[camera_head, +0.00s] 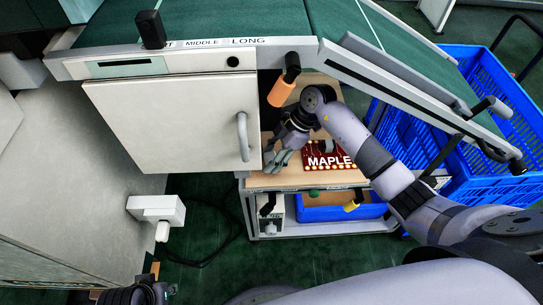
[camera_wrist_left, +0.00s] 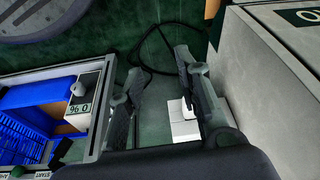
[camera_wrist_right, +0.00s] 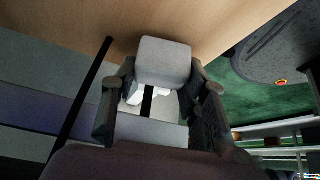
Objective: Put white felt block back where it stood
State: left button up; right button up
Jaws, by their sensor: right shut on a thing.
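The white felt block (camera_wrist_right: 163,62) shows in the right wrist view as a pale grey-white block with rounded edges, at the fingertips. My right gripper (camera_wrist_right: 158,95) is shut on it, with one finger on each side. Beyond the block is a light wooden surface. In the head view my right gripper (camera_head: 279,158) is over the left part of the wooden bench top, beside the red MAPLE board; the block cannot be made out there. My left gripper (camera_wrist_left: 158,88) is open and empty, low over the green floor.
The red MAPLE board (camera_head: 329,158) lies right of my right gripper. A white cabinet door (camera_head: 170,120) with a handle is close on the left. An orange handle (camera_head: 281,93) hangs above the bench. A blue bin (camera_head: 335,209) sits under the top; blue crates (camera_head: 490,160) stand right.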

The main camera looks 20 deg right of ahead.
jog(key=shift+f, duration=0.25)
jog(key=shift+f, duration=0.15)
jog(key=o, duration=1.1)
jog(key=v, duration=0.7)
jog(key=shift+d+r, duration=0.15)
jog(key=shift+r, duration=0.05)
